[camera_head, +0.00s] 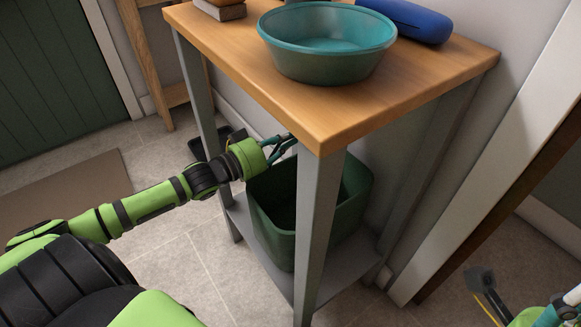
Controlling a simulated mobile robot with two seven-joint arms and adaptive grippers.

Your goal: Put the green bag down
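A dark green, open-topped container (274,230), the only thing here that could be the green bag, stands upright on the grey lower shelf (347,268) of the bench. The bench's front leg covers part of it. My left gripper (284,146) is under the tabletop edge, above the container's back left rim. Its teal fingers show, but their tips are close to the bench corner, and I cannot tell whether they are apart or hold anything. My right gripper (566,305) is only partly in view at the bottom right corner, and its fingertips are not clear.
The wooden benchtop (405,82) holds a teal bowl (327,62), a blue case (408,18) and a stacked brown-grey item (220,9). The grey front leg (318,230) stands close to my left gripper. A brown mat (75,188) lies on the tiled floor, which is otherwise mostly clear at left.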

